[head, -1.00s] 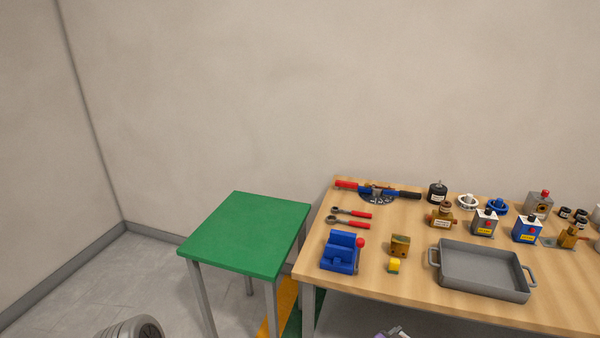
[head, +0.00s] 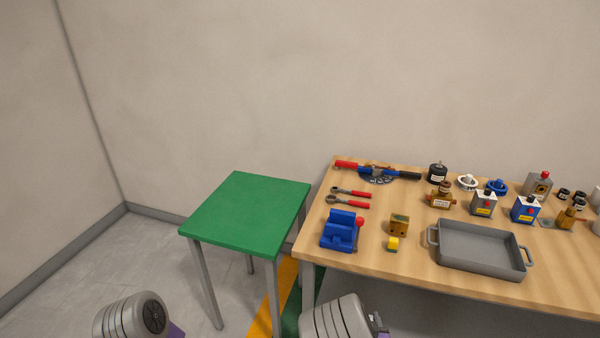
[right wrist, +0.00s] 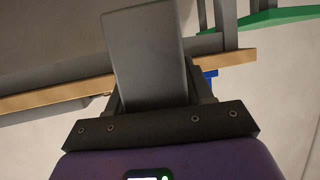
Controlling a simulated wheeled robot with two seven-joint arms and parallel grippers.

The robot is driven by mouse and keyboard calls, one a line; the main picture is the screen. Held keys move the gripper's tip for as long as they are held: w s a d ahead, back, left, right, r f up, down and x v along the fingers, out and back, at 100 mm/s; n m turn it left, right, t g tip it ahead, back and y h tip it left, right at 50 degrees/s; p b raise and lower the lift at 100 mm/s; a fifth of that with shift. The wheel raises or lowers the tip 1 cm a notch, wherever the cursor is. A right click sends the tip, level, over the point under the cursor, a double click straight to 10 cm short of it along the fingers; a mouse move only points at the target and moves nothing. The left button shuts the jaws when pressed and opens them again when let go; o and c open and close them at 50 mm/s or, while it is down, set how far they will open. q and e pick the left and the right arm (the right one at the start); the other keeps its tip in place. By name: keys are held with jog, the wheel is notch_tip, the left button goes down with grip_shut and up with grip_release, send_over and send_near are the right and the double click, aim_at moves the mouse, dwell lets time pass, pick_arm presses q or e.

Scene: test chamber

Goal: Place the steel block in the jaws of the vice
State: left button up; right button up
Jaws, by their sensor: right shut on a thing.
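The blue vice (head: 338,230) with a red knob stands at the left front of the wooden workbench. Its jaw opening looks empty. In the right wrist view my right gripper (right wrist: 158,88) is shut on the steel block (right wrist: 146,52), a plain grey bar that extends out beyond the fingers. A bit of blue, perhaps the vice, shows beside the bench edge in that view. In the head view my right arm is at the bottom, in front of the bench and below the vice; the block cannot be made out there. My left arm is at the bottom left, its gripper out of view.
A brass block (head: 399,225) and a small yellow piece (head: 393,243) stand right of the vice. Red-handled wrenches (head: 350,205) lie behind it. A grey tray (head: 481,265) is further right. A green table (head: 245,212) stands left of the workbench.

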jog(key=shift+s+a+r+n+y, duration=0.25)
jog(key=shift+s+r, duration=0.2)
jog(key=shift+r, duration=0.25)
jog(key=shift+s+a+r+n+y, duration=0.1)
jog(key=shift+s+r+n+y, duration=0.25)
jog(key=shift+r, duration=0.35)
